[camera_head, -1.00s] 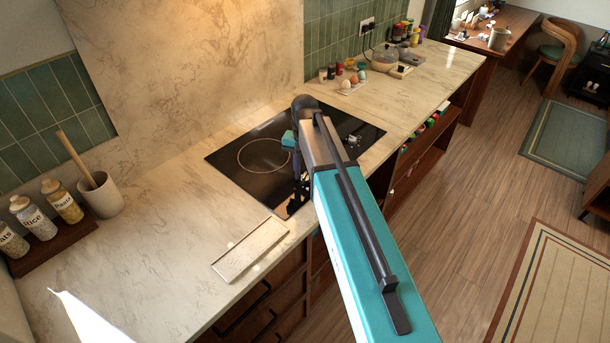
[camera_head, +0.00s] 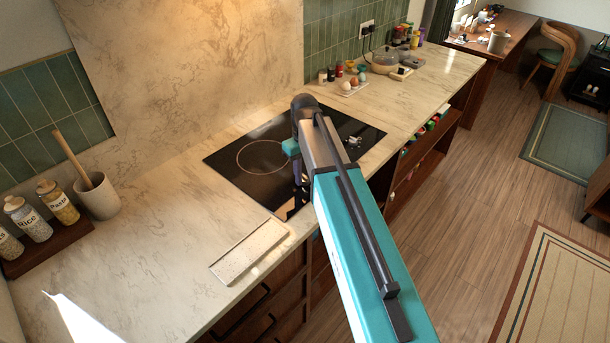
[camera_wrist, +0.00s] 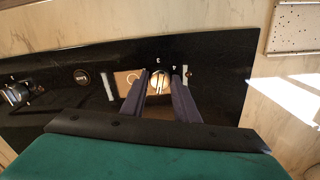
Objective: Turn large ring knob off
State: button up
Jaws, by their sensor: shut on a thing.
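The black glass cooktop (camera_head: 232,172) is set in the marble counter, with a thin ring marking on its surface. In the wrist view a silver knob (camera_wrist: 158,82) stands on the cooktop's black control strip (camera_wrist: 225,75), beside printed marks that look like 3 and 4. My gripper (camera_wrist: 160,82) is shut on this knob, one dark finger on each side. In the head view my gripper (camera_head: 299,203) is over the cooktop's near front corner, and the arm hides the gripped knob. Another knob (camera_wrist: 16,95) is at the far left of the wrist view.
A speckled rectangular tray (camera_head: 248,252) lies on the counter close to the gripper. Jars (camera_head: 58,203) and a utensil crock (camera_head: 98,197) stand at left. Eggs (camera_head: 352,84) and a pot (camera_head: 385,61) are behind the cooktop. The counter between tray and jars is clear.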

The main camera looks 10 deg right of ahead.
jog(key=shift+w+r+n, duration=0.1)
jog(key=shift+w+n, duration=0.05)
jog(key=shift+n, duration=1.15)
jog(key=o, duration=1.1)
jog(key=shift+c, duration=0.2)
notch_tip(320, 180, up, 14)
jog(key=b, duration=0.4)
